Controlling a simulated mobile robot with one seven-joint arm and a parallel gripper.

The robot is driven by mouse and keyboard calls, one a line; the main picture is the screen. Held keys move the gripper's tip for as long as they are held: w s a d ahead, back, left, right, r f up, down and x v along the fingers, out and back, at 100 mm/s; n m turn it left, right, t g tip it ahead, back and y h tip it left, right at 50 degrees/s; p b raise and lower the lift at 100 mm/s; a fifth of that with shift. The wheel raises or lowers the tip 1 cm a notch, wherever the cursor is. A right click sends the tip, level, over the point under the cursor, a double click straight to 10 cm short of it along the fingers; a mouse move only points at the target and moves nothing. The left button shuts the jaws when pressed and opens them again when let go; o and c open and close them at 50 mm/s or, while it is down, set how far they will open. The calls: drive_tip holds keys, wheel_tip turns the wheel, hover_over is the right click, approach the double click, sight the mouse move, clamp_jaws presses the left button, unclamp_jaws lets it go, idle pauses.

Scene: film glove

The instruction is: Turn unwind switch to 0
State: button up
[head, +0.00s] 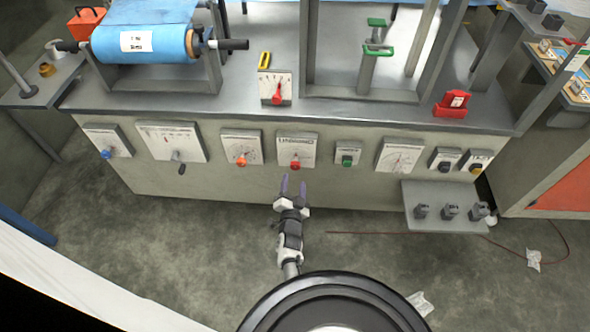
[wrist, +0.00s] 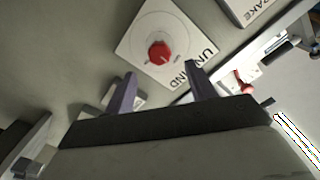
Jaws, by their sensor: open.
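The unwind switch is a red knob (head: 295,164) on a white square panel (head: 295,147) on the front of the machine. In the wrist view the red knob (wrist: 159,52) sits in a round dial on the panel (wrist: 180,20), whose UNWIND label is partly covered by a finger. I cannot tell which mark the knob points at. My gripper (head: 293,186) is just below and in front of this panel. In the wrist view its two purple fingers (wrist: 161,70) are apart and empty, with the knob beyond the gap between their tips and not touched.
An orange-red knob panel (head: 241,147) is to the left, and a small green switch (head: 347,155) is to the right. A red lever box (head: 276,88) stands on the machine above. A shelf (head: 442,215) juts out at lower right.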

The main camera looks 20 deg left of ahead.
drive_tip(key=v, duration=0.6)
drive_tip(key=shift+p, duration=0.45)
